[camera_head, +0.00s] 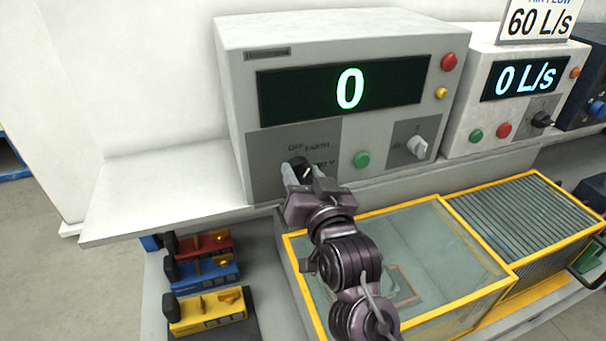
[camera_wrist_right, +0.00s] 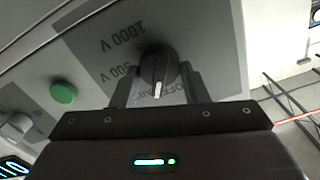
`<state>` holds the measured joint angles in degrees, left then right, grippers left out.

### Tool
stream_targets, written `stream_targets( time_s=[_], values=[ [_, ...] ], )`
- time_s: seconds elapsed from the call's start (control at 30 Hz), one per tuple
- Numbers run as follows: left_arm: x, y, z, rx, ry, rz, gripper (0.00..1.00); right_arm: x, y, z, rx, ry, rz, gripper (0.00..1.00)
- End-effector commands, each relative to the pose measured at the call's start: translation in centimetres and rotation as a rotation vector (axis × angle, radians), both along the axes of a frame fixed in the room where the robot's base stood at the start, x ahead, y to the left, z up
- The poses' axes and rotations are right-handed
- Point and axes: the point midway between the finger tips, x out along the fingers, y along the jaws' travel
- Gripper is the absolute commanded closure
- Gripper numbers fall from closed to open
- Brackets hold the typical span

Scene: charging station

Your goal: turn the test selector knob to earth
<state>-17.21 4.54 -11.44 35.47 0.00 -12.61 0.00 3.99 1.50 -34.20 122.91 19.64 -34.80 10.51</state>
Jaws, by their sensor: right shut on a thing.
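The test selector knob (camera_head: 299,167) is black and sits on the grey lower-left panel of the large tester (camera_head: 232,95). OFF and EARTH labels show above it in the head view. My right gripper (camera_head: 302,172) is shut on the knob, one finger on each side. In the right wrist view the knob (camera_wrist_right: 158,66) lies between the two fingers (camera_wrist_right: 155,88), and its white pointer mark faces the gripper's body. Labels 500 V and 1000 V are readable there; the other labels are partly hidden, so the exact setting cannot be told. My left gripper is not in view.
A green button (camera_head: 362,159) and a light grey knob (camera_head: 417,146) are right of the selector. The tester's display (camera_head: 345,90) reads 0. A yellow-framed glass case (camera_head: 450,240) stands below. Red, blue and yellow devices (camera_head: 207,311) sit at lower left.

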Motion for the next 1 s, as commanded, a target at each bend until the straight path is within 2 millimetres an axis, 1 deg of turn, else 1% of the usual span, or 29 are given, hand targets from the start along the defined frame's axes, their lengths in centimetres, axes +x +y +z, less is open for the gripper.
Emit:
stream_targets(
  time_s=[0.2, 0.4, 0.63, 1.0],
  values=[
    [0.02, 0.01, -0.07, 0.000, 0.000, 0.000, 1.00, 0.02, -0.10, 0.02, 0.155, 0.049, -0.002, 0.82],
    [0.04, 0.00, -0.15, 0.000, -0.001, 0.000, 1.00, 0.02, -0.14, 0.00, 0.249, 0.079, -0.001, 0.82],
    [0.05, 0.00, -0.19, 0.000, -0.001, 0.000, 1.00, 0.05, -0.18, 0.03, 0.303, 0.096, -0.001, 0.82],
    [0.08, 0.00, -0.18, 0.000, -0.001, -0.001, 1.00, 0.05, -0.19, 0.06, 0.314, 0.098, -0.002, 0.82]
  ],
)
